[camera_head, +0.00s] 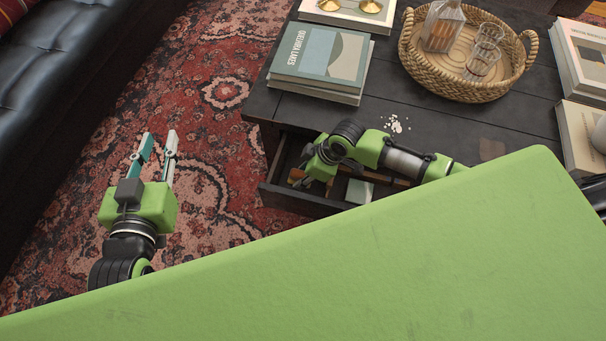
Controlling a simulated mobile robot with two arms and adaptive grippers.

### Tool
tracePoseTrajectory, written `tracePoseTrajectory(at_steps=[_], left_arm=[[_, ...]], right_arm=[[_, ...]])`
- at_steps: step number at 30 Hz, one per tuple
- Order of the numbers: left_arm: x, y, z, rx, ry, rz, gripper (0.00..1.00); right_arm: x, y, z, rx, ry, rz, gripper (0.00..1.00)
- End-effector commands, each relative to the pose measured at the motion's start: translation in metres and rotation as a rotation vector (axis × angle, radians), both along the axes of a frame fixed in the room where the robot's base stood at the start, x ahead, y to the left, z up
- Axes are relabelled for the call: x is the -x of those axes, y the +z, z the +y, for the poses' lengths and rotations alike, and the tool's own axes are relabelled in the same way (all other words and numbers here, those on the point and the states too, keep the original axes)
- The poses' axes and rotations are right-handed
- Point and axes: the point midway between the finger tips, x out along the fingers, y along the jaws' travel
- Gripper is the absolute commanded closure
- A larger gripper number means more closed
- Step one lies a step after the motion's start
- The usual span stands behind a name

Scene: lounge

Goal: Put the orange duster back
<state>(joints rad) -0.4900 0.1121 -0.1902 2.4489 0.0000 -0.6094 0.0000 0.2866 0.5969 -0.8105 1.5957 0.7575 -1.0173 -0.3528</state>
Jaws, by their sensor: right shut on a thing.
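A small orange-brown piece, which looks like part of the orange duster (296,174), shows at the fingers of my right gripper (305,181). That gripper points down into the open drawer (288,199) of the dark coffee table (440,119) and is shut on the duster. Its fingertips and most of the duster are hidden by the hand and the drawer. My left gripper (159,136) is open and empty above the rug, left of the drawer.
The drawer also holds a pale box-like item (359,191) and brown strips. White crumbs (397,124) lie on the table. Books (322,58) and a wicker tray (413,62) with glassware stand on it. A black sofa (62,75) is at left; open rug (215,120) lies between.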

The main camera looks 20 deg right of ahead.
Motion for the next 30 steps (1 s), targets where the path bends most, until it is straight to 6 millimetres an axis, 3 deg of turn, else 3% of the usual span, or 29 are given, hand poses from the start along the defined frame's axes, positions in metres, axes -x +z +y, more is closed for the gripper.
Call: tracePoseTrajectory(at_steps=[8,9,11,24,30], left_arm=[[-0.001,0.001,0.000,0.002,0.000,-0.008,0.75],[-0.001,0.003,0.000,0.003,0.000,-0.013,0.75],[-0.001,0.003,0.000,0.003,0.000,-0.013,0.75],[0.000,0.002,0.000,0.000,0.000,-0.001,0.75],[0.014,-0.029,0.007,-0.035,0.009,0.149,0.75]], right_arm=[[0.000,-0.003,0.000,-0.001,-0.001,0.001,0.92],[0.000,-0.003,0.000,-0.001,-0.001,0.001,0.66],[0.000,-0.003,0.000,-0.001,0.000,0.001,0.52],[0.000,0.002,0.000,0.000,-0.001,0.000,0.52],[0.003,0.017,-0.005,-0.001,-0.002,0.000,0.52]])
